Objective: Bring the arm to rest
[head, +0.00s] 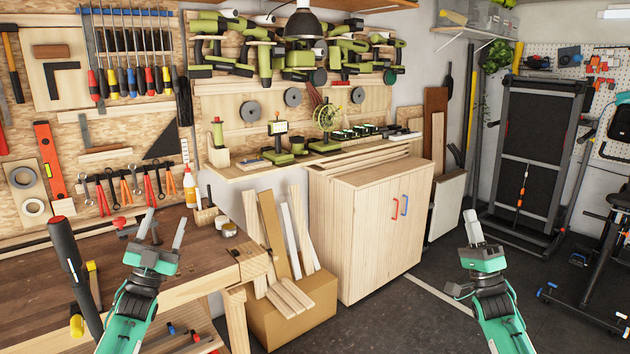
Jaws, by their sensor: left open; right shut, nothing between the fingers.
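My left gripper (160,232) is open and empty, with its two fingers spread and pointing up. It shows in front of the wooden workbench (185,262) at the left. My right gripper (473,228) is shut and empty, its fingers together and pointing up. It shows against the dark floor, to the right of the wooden cabinet. Both arms come in from the bottom of the view and are apart from each other.
A glue bottle (190,187) and small jars (229,229) stand on the workbench. A cardboard box (290,318) with wood offcuts stands beside it. The wooden cabinet (360,235) is in the middle. A folded treadmill (535,150) stands at the right. Dark floor (400,325) is clear in front.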

